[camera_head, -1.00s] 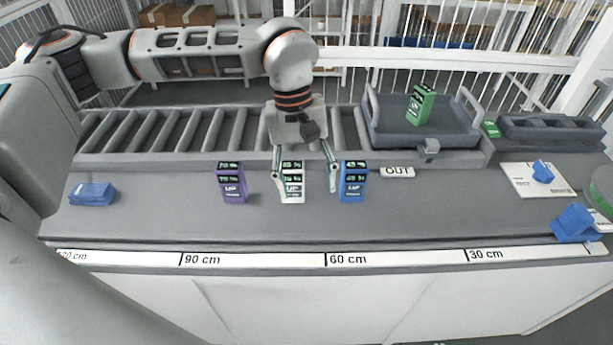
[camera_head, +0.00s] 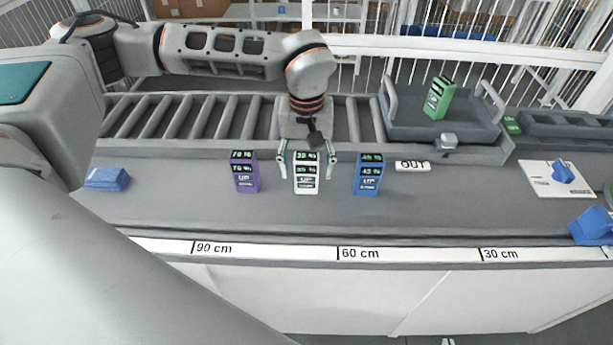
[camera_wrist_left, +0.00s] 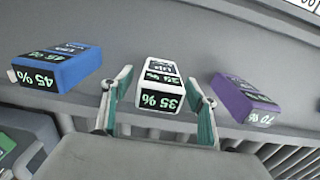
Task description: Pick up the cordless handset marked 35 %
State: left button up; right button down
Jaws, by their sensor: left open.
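The white handset marked 35 % (camera_head: 306,178) stands upright on the grey bench in the head view, between a purple and a blue handset. It also shows in the left wrist view (camera_wrist_left: 160,88), with 35 % readable on its end. My left gripper (camera_head: 307,172) is open, its fingers on either side of the white handset. In the left wrist view the fingers (camera_wrist_left: 158,108) show a gap to the handset on both sides.
The purple handset (camera_head: 244,172), marked 70 %, stands left; the blue handset (camera_head: 368,174), marked 45 %, stands right. A green handset (camera_head: 438,98) stands in a grey tray (camera_head: 470,128) behind.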

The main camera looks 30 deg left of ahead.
pick_arm(q)
jog(key=shift+f, duration=0.1)
jog(key=c, duration=1.4)
jog(key=shift+o, duration=0.2)
